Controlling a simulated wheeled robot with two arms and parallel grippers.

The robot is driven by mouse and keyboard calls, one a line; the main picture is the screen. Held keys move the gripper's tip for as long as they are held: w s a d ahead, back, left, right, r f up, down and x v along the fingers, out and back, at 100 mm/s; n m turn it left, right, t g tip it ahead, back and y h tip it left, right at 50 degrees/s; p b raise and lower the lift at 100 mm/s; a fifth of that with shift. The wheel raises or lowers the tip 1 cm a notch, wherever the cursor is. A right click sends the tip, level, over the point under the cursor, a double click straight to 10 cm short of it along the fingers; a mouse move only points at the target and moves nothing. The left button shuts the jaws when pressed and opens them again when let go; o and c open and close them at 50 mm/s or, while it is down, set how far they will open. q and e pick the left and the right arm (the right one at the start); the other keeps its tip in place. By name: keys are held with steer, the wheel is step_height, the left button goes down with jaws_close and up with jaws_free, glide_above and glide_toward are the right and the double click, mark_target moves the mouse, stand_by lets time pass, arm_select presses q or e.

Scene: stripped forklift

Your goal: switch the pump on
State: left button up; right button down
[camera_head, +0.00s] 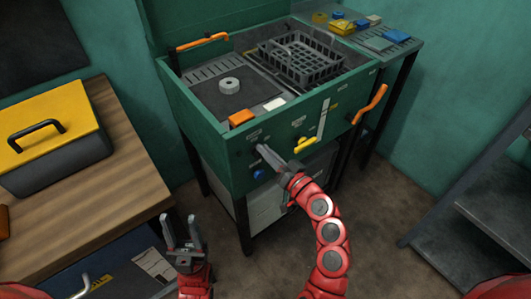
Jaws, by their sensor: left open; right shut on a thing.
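The green machine (215,143) looks like a parts washer, with a front panel carrying small labelled controls. My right gripper (262,150) reaches the left part of this panel and is shut on a small dark control there, probably the pump switch. The fingertips mostly hide it, so its position cannot be told. A blue knob (258,173) sits just below the fingers. A yellow valve handle (305,146) is to their right. My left gripper (181,232) is open and empty, pointing up in front of the workbench, apart from the machine.
A wooden workbench (130,150) with a yellow-lidded toolbox (50,120) stands at left. A basket (300,60), an orange block (241,118) and a grey ring (230,85) are on the machine. An orange handle (370,103) sticks out at its right. Grey shelving (470,210) stands at right.

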steer(key=shift+w+d+f+m, duration=0.1)
steer(key=shift+f+m, duration=0.05)
steer(key=shift+m, duration=1.05)
steer(key=shift+w+d+f+m, duration=0.1)
steer(key=shift+d+m, duration=0.05)
steer(key=shift+m, duration=1.05)
steer(key=shift+w+d+f+m, duration=0.1)
steer(key=shift+f+m, duration=0.05)
steer(key=shift+m, duration=1.05)
steer(key=c, duration=0.9)
jaws_free()
steer(key=shift+s, duration=0.1)
